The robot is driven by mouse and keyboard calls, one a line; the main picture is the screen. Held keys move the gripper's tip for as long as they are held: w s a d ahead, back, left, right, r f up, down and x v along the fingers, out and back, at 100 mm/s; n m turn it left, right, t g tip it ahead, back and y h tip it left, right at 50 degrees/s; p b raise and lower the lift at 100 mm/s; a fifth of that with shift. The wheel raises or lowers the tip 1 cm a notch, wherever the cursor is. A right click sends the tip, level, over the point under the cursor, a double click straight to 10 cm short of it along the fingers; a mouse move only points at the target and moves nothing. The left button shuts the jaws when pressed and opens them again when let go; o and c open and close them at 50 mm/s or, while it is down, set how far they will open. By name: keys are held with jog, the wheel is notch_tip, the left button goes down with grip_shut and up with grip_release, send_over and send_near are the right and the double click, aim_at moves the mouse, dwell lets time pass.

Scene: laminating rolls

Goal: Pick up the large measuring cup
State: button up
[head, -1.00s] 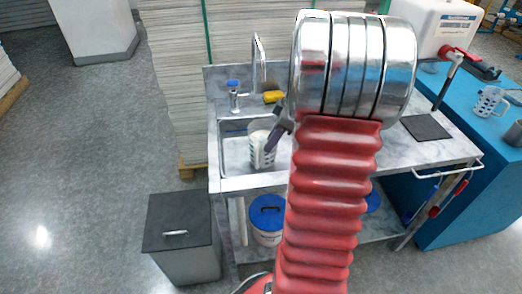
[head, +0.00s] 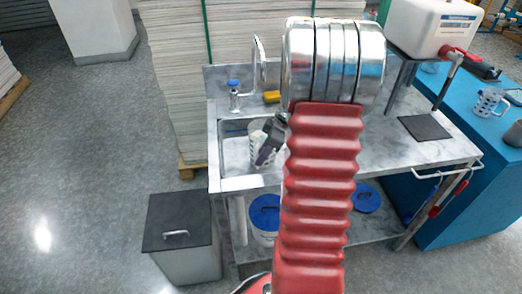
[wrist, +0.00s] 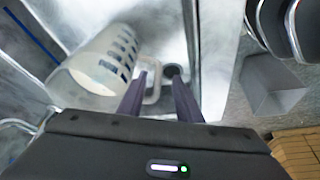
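A large white translucent measuring cup (head: 256,151) with dark markings stands in the sink basin (head: 232,180). My gripper (head: 263,157) is at the cup's right side and hides part of it. In the wrist view, the cup (wrist: 98,66) lies to the left and its handle (wrist: 155,84) shows between the two dark fingers. My gripper (wrist: 158,78) is open, with a gap between the fingers. I cannot tell whether either finger touches the handle.
The faucet (head: 258,62), a yellow sponge (head: 271,97) and a blue-capped dispenser (head: 233,92) stand behind the basin. Another measuring cup (head: 488,102) is on the blue table (head: 452,205). A grey bin (head: 180,235) stands on the floor at left.

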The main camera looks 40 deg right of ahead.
jog(key=x, duration=0.5)
jog(key=shift+d, duration=0.25)
grip_shut()
dwell(0.4)
dwell(1.0)
jog(key=shift+d, duration=0.1)
